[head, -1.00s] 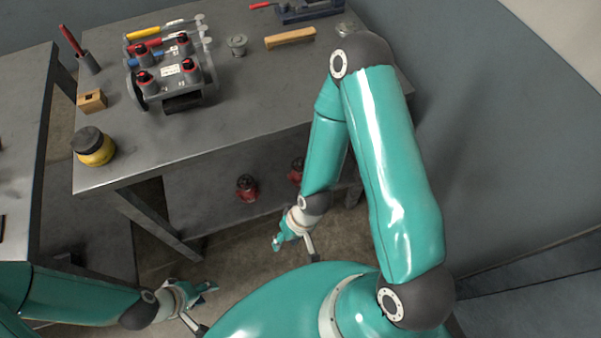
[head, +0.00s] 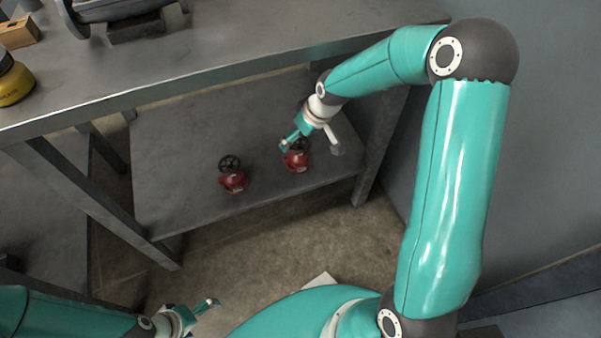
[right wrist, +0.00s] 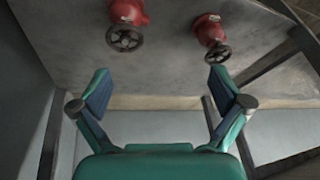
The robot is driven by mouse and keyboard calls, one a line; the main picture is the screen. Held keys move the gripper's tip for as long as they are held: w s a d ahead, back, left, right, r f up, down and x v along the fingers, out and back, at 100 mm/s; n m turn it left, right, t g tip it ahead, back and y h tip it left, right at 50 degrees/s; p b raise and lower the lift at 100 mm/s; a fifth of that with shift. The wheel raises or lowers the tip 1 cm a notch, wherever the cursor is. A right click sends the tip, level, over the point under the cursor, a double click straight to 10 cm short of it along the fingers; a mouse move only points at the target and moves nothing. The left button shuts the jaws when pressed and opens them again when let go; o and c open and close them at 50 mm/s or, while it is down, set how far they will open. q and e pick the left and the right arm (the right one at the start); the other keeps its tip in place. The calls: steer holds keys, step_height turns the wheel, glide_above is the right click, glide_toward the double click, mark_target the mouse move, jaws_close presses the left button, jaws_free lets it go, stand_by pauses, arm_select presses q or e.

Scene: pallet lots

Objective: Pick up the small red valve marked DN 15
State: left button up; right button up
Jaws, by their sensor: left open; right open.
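Two red valves with dark handwheels stand on the lower shelf. One valve (head: 234,182) is on the left and the other valve (head: 297,161) is on the right in the head view. Their pale markings are too small to read, so I cannot tell which is DN 15. My right gripper (head: 291,141) is open and empty, close to the right valve; contact cannot be told. In the right wrist view, its fingers (right wrist: 160,88) are spread, with one valve (right wrist: 128,12) and another valve (right wrist: 209,29) beyond them. My left gripper (head: 208,305) is open and empty, low in the head view.
The lower shelf (head: 180,150) is otherwise mostly bare. The workbench top (head: 230,40) overhangs it, with a grey flanged assembly (head: 120,12), a wooden block (head: 18,33) and a yellow jar (head: 14,83) on it. Bench legs (head: 75,190) stand at the left.

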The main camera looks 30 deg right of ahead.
mark_target(299, 143)
steer(key=w+d+h+b, duration=0.1)
steer(key=d+b, duration=0.3)
steer(key=d, duration=0.1)
steer(key=b+x, duration=0.1)
steer(key=x, duration=0.4)
steer(key=b+x, duration=0.2)
steer(key=x, duration=0.3)
steer(key=b+x, duration=0.2)
steer(key=x, duration=0.4)
steer(key=shift+w, duration=0.4)
arm_select(q)
step_height(299, 143, down, 11)
arm_select(e)
steer(key=c, duration=1.8)
steer(key=shift+r+t, duration=0.2)
steer(key=shift+t, duration=0.1)
steer(key=shift+c, duration=0.5)
